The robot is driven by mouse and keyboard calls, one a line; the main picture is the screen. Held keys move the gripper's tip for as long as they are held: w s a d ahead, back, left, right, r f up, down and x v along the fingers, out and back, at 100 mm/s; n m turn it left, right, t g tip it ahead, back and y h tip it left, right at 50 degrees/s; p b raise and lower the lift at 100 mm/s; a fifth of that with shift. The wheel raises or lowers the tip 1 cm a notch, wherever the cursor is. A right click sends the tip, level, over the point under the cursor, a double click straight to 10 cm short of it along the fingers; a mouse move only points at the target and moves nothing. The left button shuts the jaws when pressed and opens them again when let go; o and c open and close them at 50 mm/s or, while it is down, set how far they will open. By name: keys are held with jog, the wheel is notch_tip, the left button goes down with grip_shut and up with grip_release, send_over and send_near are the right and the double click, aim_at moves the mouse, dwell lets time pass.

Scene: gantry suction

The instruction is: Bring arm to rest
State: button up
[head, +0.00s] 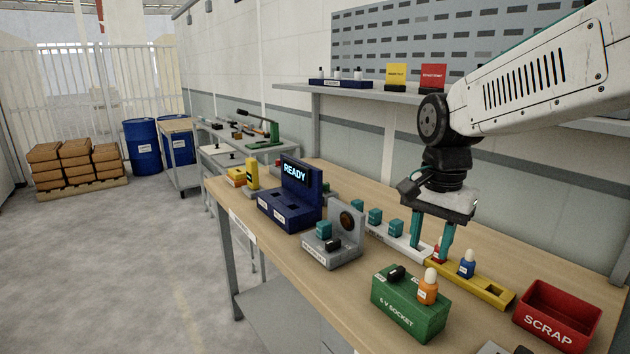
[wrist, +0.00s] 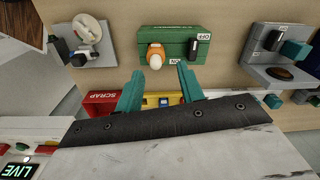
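My gripper (head: 432,252) hangs over the workbench (head: 300,178), pointing down, its two teal fingers apart with nothing seen between them. In the head view the fingers overlap the yellow tray (head: 497,296) and a red-bodied bulb (head: 439,252) close behind. In the wrist view my gripper (wrist: 160,72) also shows spread fingers. The green 6 V socket box (head: 408,310), with an orange bulb (head: 428,288) on top, stands nearer the bench front. A blue bulb (head: 467,265) stands in the yellow tray, to the right of my fingers.
The red scrap bin (head: 556,316) is right. A white rack (head: 384,238) with teal blocks, a grey fixture (head: 331,250) and a navy READY station (head: 290,205) stand left. The shelf (head: 375,92) with yellow and red boxes runs behind my arm. Floor left of the bench is clear.

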jog(key=s+d+f+n, duration=0.1)
jog(key=s+n, duration=0.3)
jog(key=s, duration=0.7)
jog(key=s+d+f+n+t, duration=0.1)
jog(key=s+d+n, duration=0.3)
jog(key=s, duration=0.6)
jog(key=shift+s+n, duration=0.35)
jog(key=shift+n, duration=0.05)
